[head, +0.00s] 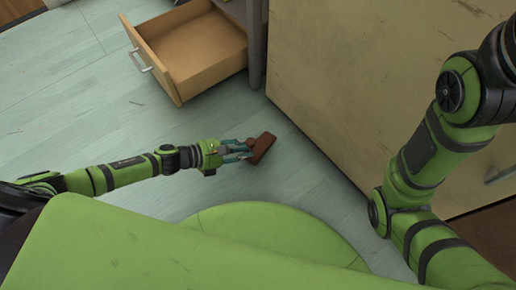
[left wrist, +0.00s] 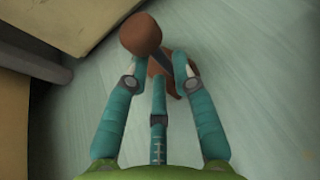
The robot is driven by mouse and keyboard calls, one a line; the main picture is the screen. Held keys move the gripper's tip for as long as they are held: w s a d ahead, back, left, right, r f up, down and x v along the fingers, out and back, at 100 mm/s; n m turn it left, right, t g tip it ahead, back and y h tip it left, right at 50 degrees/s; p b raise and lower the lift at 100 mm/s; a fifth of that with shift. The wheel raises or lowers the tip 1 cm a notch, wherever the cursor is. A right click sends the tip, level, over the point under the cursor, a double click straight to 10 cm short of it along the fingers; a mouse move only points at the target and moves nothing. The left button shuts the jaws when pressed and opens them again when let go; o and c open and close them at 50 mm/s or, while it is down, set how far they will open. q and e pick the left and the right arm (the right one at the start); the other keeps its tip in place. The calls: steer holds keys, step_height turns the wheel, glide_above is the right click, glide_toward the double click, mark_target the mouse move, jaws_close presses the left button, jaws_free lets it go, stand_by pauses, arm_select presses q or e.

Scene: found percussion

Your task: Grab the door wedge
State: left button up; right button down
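The door wedge (head: 262,148) is a reddish-brown piece low over or on the pale floor in the head view. In the left wrist view the brown door wedge (left wrist: 141,35) shows a rounded end, with more brown below it between the fingertips. My left gripper (head: 246,149) has its teal fingers around the near part of the wedge. In the left wrist view my left gripper (left wrist: 160,72) has its fingers bent inward on both sides of it. Firm contact cannot be made out. My right gripper is out of view; only the right arm shows.
A pulled-out wooden drawer (head: 195,55) stands above the wedge at the upper left. A large beige cabinet panel (head: 365,80) rises close to the wedge's right. The floor (head: 60,110) is clear to the left.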

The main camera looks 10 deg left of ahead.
mark_target(259, 147)
arm_select(q)
steer(key=x, duration=0.2)
steer(key=shift+w+d+b, duration=0.2)
steer(key=shift+d+b, duration=0.05)
steer(key=shift+b, duration=0.1)
jaws_close()
steer(key=shift+r, duration=0.1)
